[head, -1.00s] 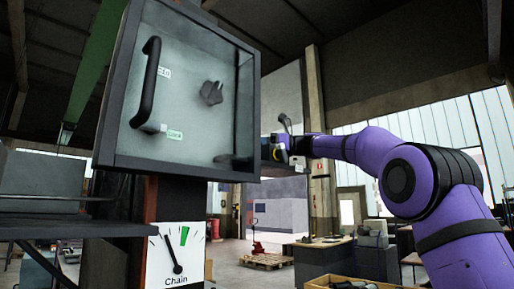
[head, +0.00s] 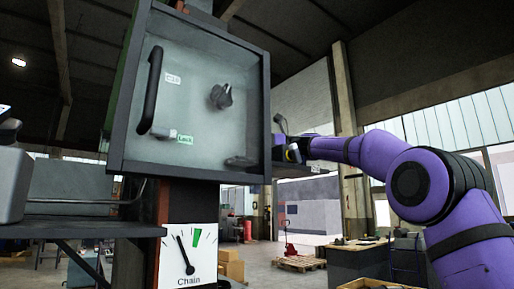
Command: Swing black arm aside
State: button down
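A grey panel box (head: 194,100) with a dark frame stands upright at the left of the head view. A dark knob (head: 221,95) is at the middle of the panel. A dark piece (head: 240,162) lies at the lower right. My gripper (head: 284,150) is beside the box's right edge, apart from the black arm. Its fingers are too small and partly hidden to read.
Below the box is a white dial (head: 188,255) marked "Chain", with a black needle and a green band. A dark shelf (head: 80,229) with a grey machine (head: 12,185) juts out at the left. A pallet truck (head: 291,252) and a bench (head: 360,262) stand behind.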

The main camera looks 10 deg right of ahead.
jog(key=shift+a+f, duration=0.1)
jog(key=shift+a, duration=0.05)
jog(key=c, duration=1)
grip_release()
jog(key=shift+s, duration=0.1)
jog(key=shift+o, duration=0.2)
jog(key=v, duration=1)
jog(key=shift+d, duration=0.4)
